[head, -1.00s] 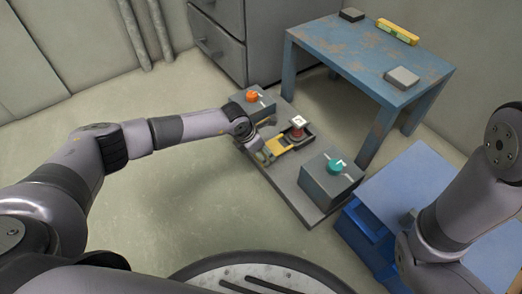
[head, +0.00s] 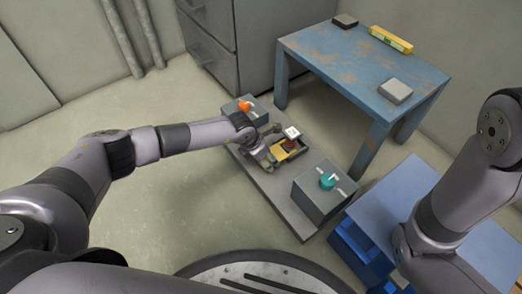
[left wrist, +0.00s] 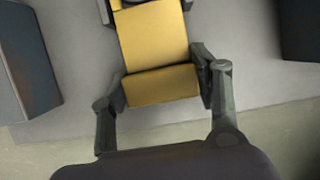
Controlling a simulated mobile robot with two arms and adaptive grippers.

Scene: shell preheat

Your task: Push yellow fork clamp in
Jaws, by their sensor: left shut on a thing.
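The yellow fork clamp (left wrist: 155,40) fills the middle of the left wrist view, between my left fingers. In the head view the yellow clamp (head: 281,156) lies low in a dark holder on the grey base plate, right up by a red part (head: 290,144) with a white top. My left gripper (head: 265,158) is shut on the clamp's near end; it also shows in the left wrist view (left wrist: 158,86). The clamp's far end is hidden by the red part and the picture edge. My right arm shows at the right, but its gripper is out of view.
A grey box with an orange knob (head: 245,106) and one with a teal knob (head: 326,181) flank the holder on the base plate (head: 276,204). A blue table (head: 352,62) stands behind, with a blue crate (head: 355,250) at right. The floor at left is clear.

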